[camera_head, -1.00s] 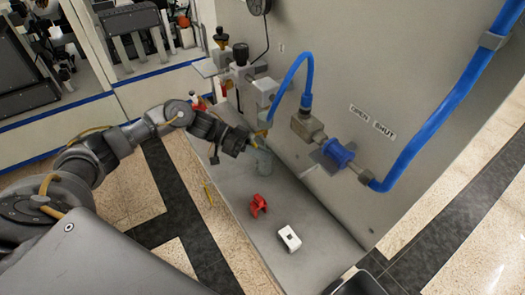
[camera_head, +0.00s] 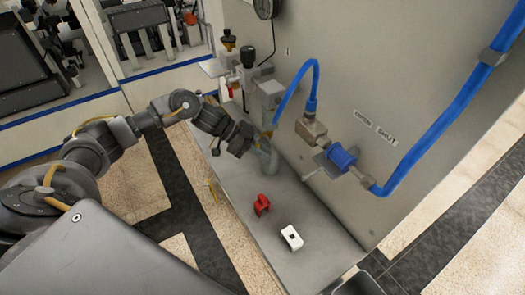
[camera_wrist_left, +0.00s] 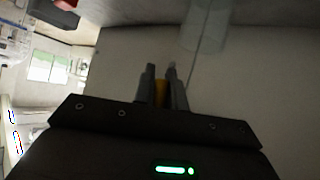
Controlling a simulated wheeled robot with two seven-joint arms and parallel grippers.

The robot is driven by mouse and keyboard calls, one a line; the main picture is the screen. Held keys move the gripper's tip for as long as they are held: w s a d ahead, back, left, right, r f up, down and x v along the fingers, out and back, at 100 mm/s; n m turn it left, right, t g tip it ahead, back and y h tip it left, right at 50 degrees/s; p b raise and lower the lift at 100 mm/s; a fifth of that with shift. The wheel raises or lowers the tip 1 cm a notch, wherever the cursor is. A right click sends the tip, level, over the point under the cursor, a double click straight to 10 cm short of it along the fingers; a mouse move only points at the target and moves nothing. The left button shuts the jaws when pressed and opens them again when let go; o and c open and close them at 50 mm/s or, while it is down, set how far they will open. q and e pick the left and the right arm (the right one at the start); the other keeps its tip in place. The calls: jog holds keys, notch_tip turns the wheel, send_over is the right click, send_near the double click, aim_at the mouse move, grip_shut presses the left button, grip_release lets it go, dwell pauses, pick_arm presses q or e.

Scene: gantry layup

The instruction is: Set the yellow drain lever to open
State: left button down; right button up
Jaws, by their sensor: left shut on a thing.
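The yellow drain lever (camera_head: 268,134) shows as a small yellow piece below the grey valve block (camera_head: 268,95) on the panel, just above a clear jar (camera_head: 265,160). My left gripper (camera_head: 254,141) reaches it from the left and is shut on it. In the left wrist view the yellow lever (camera_wrist_left: 161,92) sits between the two fingers (camera_wrist_left: 161,72). The arm and fingers hide most of the lever in the head view, so its exact angle cannot be told. My right gripper is not in view.
A red clip (camera_head: 262,205) and a white block (camera_head: 291,238) lie on the grey shelf (camera_head: 325,255). A blue hose (camera_head: 440,115) and a blue fitting (camera_head: 341,157) are on the panel at right, beside OPEN and SHUT labels (camera_head: 375,127). A gauge (camera_head: 266,8) is at the top.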

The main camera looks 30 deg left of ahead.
pick_arm(q)
jog(key=c, duration=1.5)
grip_release()
jog(key=shift+o, duration=0.2)
jog(key=shift+a, duration=0.15)
jog(key=b+v, duration=0.4)
jog(key=v, duration=0.6)
jog(key=shift+a+r, duration=0.2)
jog(key=shift+r, duration=0.05)
jog(key=shift+s+f, duration=0.1)
jog(key=shift+s, duration=0.05)
